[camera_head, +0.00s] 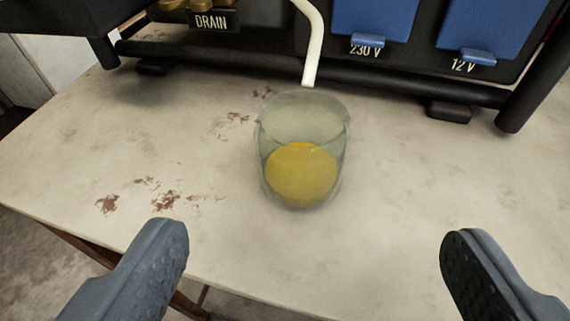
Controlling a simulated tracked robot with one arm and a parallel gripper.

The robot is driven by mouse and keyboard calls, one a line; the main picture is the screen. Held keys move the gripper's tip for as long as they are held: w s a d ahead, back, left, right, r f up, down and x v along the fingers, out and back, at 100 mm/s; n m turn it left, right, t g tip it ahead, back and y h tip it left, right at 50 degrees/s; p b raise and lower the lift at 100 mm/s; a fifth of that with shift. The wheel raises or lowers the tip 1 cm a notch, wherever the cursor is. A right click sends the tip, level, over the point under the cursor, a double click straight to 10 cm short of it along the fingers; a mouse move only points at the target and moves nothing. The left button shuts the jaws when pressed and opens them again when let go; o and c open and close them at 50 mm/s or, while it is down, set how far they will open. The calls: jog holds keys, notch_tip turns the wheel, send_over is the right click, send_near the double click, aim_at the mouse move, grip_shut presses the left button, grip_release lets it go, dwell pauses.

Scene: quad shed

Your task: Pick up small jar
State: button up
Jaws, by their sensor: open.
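A small clear glass jar (303,135) stands upright on the table, a little right of the picture's middle. Yellow liquid or material shows in its lower part. A white spout comes down from the machine behind and ends just above or behind the jar's rim; I cannot tell if it reaches inside. My gripper (312,245) is open and empty. Its two grey fingers show at the lower left and lower right, wide apart, on the near side of the jar. They do not touch it.
A black-framed machine (390,75) with a DRAIN label and blue 230 V and 12 V covers stands close behind the jar. The pale, stained tabletop (400,200) is clear on both sides of the jar. Its near edge runs along the lower left.

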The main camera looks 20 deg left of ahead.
send_near(303, 127)
jog(key=shift+w+b, duration=0.4)
jog(key=shift+b, duration=0.05)
jog(key=shift+w+a+f, duration=0.15)
jog(key=shift+w+f, duration=0.05)
jog(key=shift+w, duration=0.5)
jog(key=b+x, duration=0.1)
jog(key=x, duration=0.1)
jog(key=b+x, duration=0.1)
jog(key=x, duration=0.1)
jog(key=shift+s+a+f, duration=0.1)
jog(key=shift+s+f, duration=0.05)
jog(key=shift+f, duration=0.2)
jog(key=shift+w+a+f, duration=0.1)
jog(key=shift+w+f, duration=0.05)
jog(key=shift+w, duration=0.35)
jog(key=shift+c, duration=0.3)
jog(key=c, duration=1.2)
jog(key=shift+o, duration=0.4)
